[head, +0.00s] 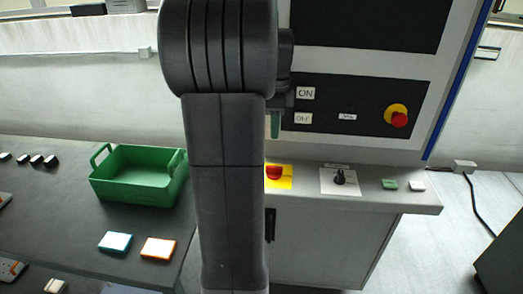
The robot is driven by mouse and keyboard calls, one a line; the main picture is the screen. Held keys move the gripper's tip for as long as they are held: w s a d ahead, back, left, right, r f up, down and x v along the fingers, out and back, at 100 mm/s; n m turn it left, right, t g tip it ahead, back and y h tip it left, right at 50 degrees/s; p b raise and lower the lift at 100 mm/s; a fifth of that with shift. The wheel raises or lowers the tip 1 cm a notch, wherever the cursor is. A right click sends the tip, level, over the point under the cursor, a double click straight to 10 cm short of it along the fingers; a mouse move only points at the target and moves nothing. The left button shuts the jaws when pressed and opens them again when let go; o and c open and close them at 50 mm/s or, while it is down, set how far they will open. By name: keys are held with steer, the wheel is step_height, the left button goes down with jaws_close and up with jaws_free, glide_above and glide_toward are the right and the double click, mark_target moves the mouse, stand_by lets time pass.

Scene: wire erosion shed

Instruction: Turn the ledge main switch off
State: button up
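On the grey ledge (377,198) of the machine cabinet, a red rotary knob (274,172) sits on a yellow plate, partly hidden behind my arm. It looks like a main switch, but I cannot read its position. To its right, a black knob (340,178) stands on a pale plate with a small label too small to read. My gripper (275,124) is mostly hidden behind my own arm. Only a dark part and a greenish tip show, in front of the panel and above the red knob in the picture. I cannot tell whether it is open or shut.
The upright dark panel (365,108) carries ON and OFF labels and a red emergency button (398,117) on yellow. Small green (389,184) and white (417,186) blocks lie at the ledge's right. A green bin (140,178) stands on the dark table (60,225) at left.

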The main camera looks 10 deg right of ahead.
mark_target(274, 167)
step_height(274, 167, down, 14)
steer(key=shift+r+p, duration=0.2)
steer(key=shift+p, duration=0.25)
steer(key=shift+c, duration=0.4)
jaws_close()
